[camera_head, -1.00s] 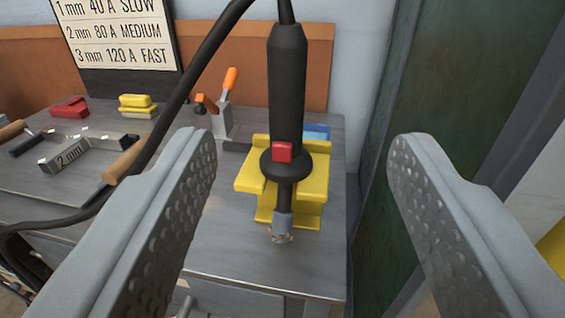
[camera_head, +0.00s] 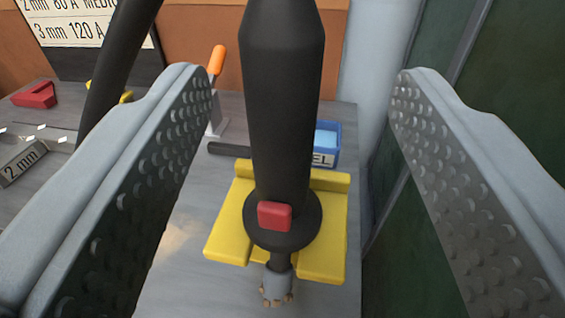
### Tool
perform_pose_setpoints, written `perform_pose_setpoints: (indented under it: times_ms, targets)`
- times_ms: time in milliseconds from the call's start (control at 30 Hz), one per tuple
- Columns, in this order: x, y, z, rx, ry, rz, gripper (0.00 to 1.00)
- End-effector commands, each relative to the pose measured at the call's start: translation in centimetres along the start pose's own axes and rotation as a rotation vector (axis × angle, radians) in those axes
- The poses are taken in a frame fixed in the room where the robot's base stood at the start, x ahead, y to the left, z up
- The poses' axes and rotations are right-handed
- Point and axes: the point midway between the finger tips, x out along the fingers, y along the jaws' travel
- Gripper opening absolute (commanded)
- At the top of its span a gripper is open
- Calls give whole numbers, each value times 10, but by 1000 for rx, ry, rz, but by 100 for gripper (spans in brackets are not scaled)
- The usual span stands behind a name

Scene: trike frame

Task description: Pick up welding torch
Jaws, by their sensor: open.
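The welding torch (camera_head: 283,120) stands upright, nozzle down, in a yellow holder (camera_head: 228,222) on the grey table. It has a thick black handle, a red button above a round black collar, and a grey nozzle at the bottom. The top of the handle is cut off by the upper picture edge. My gripper (camera_head: 310,85) is open, with one dimpled jaw on each side of the torch handle. Gaps show between the handle and both jaws, and the gap on the right is wider.
A blue labelled box (camera_head: 326,142) sits behind the holder. An orange-handled clamp (camera_head: 217,62) stands left of the torch. A thick black cable (camera_head: 118,60) runs at upper left. A grey block marked 2 mm (camera_head: 22,162) and a red object (camera_head: 34,95) lie at left. A dark green panel (camera_head: 515,100) stands at right.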

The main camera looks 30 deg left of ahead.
Motion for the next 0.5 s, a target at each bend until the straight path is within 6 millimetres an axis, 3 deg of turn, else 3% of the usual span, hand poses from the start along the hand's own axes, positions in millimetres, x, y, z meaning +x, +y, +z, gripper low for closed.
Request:
perform_pose_setpoints:
  times_ms: [267, 500]
  targets:
    - [12, -2, 2, 0, -1, 0, 55]
    - [41, -8, 4, 0, 0, 0, 55]
